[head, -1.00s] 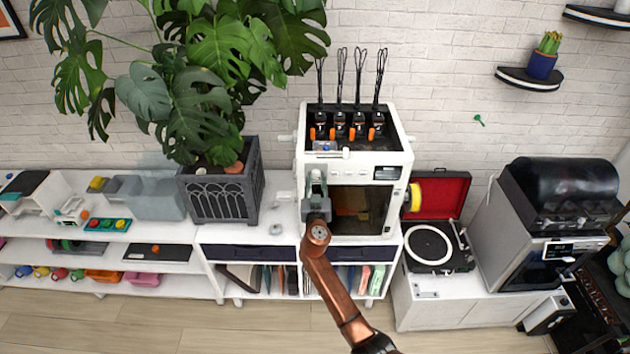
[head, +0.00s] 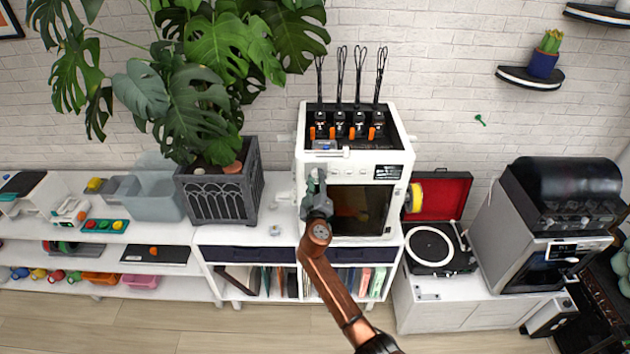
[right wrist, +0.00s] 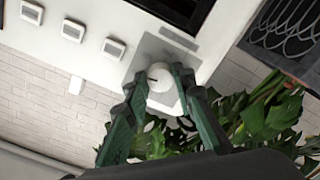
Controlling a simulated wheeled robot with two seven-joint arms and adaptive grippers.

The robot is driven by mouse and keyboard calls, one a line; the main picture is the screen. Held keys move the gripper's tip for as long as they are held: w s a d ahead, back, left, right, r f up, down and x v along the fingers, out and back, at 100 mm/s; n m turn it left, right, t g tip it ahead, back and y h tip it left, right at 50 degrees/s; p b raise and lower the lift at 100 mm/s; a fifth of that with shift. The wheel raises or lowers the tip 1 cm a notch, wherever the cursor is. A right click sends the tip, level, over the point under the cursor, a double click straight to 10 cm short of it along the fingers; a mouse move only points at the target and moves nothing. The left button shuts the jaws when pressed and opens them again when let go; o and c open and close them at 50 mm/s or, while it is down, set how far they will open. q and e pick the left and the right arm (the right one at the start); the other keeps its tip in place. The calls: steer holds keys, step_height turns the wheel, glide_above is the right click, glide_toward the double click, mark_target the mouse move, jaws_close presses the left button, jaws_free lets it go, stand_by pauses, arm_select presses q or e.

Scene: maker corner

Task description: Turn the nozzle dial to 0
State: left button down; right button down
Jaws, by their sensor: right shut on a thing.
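The white 3D printer (head: 311,155) stands on the shelf unit in the middle of the head view. Its nozzle dial (right wrist: 160,76) is a round white knob on a grey plate in the right wrist view, with a short dark mark on its face. My right gripper (right wrist: 165,82) is shut on the dial, one green finger on each side of it. In the head view the right gripper (head: 316,183) is at the printer's front left and hides the dial. I cannot read any numbers around the dial. My left gripper is in neither view.
Several square white buttons (right wrist: 114,48) sit in a row beside the dial plate. A dark printer window (head: 360,212) is right of my gripper. A planter (head: 219,198) with a large plant stands close on the left. A turntable (head: 430,248) stands on the right.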

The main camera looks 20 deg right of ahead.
steer(key=n, duration=0.3)
steer(key=shift+r+n, duration=0.1)
steer(key=shift+n, duration=0.3)
steer(key=n+p, duration=0.1)
steer(key=n, duration=0.2)
steer(key=shift+n, duration=0.3)
steer(key=n+p, duration=0.2)
steer(key=n, duration=0.2)
steer(key=shift+r+n, duration=0.1)
steer(key=shift+n, duration=0.2)
steer(key=shift+n+p, duration=0.9)
steer(key=shift+n, duration=0.9)
